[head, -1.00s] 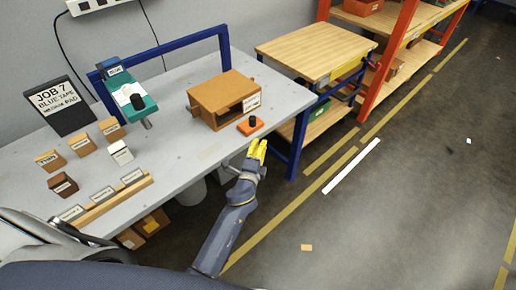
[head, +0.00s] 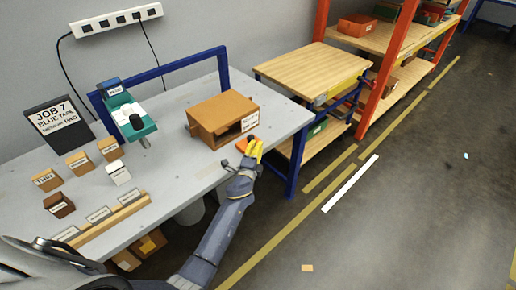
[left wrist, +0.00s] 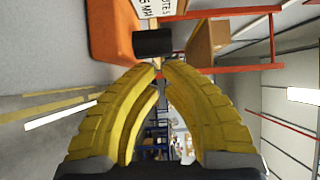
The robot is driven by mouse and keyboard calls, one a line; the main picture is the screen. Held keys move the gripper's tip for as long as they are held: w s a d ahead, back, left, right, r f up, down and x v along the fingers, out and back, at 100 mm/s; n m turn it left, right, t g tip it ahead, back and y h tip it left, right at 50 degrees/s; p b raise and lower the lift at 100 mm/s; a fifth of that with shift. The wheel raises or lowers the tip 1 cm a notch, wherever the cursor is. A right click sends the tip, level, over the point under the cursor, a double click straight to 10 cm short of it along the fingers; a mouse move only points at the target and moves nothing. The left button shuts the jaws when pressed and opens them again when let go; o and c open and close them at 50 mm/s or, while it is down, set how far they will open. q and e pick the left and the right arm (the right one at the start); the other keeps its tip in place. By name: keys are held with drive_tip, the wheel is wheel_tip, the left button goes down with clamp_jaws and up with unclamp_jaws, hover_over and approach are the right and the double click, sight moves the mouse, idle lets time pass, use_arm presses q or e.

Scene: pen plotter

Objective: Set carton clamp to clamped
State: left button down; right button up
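The carton clamp shows as an orange base (head: 241,144) at the table's right front edge, in front of the brown carton (head: 222,118). In the head view my left gripper (head: 255,145) covers much of it. In the left wrist view the orange base (left wrist: 110,32) and its black knob (left wrist: 152,43) lie just beyond the fingertips. I cannot tell whether the tips touch the knob. My right gripper is not in view.
The grey table (head: 180,165) also holds a teal device (head: 133,122), small labelled boxes (head: 80,162), a wooden label rail (head: 105,222) and a dark job sign (head: 58,122). A wooden-topped cart (head: 315,65) stands to the right.

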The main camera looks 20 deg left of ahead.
sight(249, 142)
use_arm(q)
drive_tip(key=shift+a, duration=0.1)
drive_tip(key=a, duration=0.1)
drive_tip(key=w+a, duration=0.2)
drive_tip(key=shift+w+a, duration=0.25)
drive_tip(key=shift+a, duration=0.15)
drive_tip(key=shift+s+d, duration=0.45)
drive_tip(key=shift+d, duration=0.05)
drive_tip(key=shift+s+d, duration=0.95)
drive_tip(key=shift+d, duration=0.05)
drive_tip(key=s, duration=1)
drive_tip(key=shift+d, duration=0.15)
